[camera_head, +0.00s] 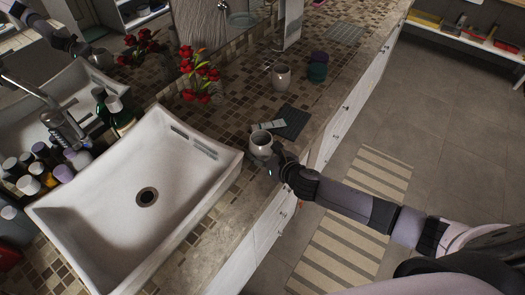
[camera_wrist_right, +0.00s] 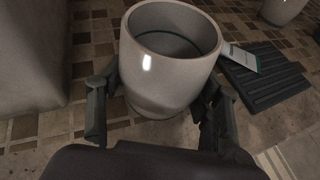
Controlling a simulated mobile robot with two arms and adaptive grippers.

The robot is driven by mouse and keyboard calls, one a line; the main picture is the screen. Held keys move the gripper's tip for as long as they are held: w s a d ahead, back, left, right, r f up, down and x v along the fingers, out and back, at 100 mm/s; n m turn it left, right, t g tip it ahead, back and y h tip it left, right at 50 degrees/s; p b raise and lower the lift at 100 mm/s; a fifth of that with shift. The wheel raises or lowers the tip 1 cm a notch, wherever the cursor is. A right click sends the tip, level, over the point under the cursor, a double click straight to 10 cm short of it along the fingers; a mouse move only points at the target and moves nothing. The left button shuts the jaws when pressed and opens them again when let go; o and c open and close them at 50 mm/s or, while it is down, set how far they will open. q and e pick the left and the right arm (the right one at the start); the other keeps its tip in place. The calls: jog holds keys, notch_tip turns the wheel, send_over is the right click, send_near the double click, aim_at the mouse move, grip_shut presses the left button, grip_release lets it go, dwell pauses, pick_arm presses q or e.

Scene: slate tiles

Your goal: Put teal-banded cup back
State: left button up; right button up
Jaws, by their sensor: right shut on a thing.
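A pale grey cup (camera_head: 261,146) is between the fingers of my right gripper (camera_head: 272,165), near the counter's front edge to the right of the sink. In the right wrist view the cup (camera_wrist_right: 160,85) is upright and open at the top, with a thin dark teal line inside its rim. The right gripper (camera_wrist_right: 155,106) is shut on it, one finger on each side. I cannot tell whether its base touches the counter. A second similar cup (camera_head: 281,76) stands farther back; I see no clear teal band on it. My left gripper is not in view.
A dark ribbed mat (camera_head: 292,124) lies just behind the held cup, with a pale card (camera_head: 268,125) at its left edge. A white sink (camera_head: 85,215), red flowers (camera_head: 205,73) and dark stacked round items (camera_head: 318,68) stand around. Tiled counter between mat and second cup is clear.

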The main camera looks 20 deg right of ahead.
jog(key=o, duration=1.5)
jog(key=shift+o, duration=0.2)
jog(key=shift+r, duration=0.25)
jog(key=shift+s, duration=0.3)
jog(key=b+v, duration=0.1)
jog(key=v, duration=1)
jog(key=shift+s+b, duration=0.15)
jog(key=shift+b, duration=0.15)
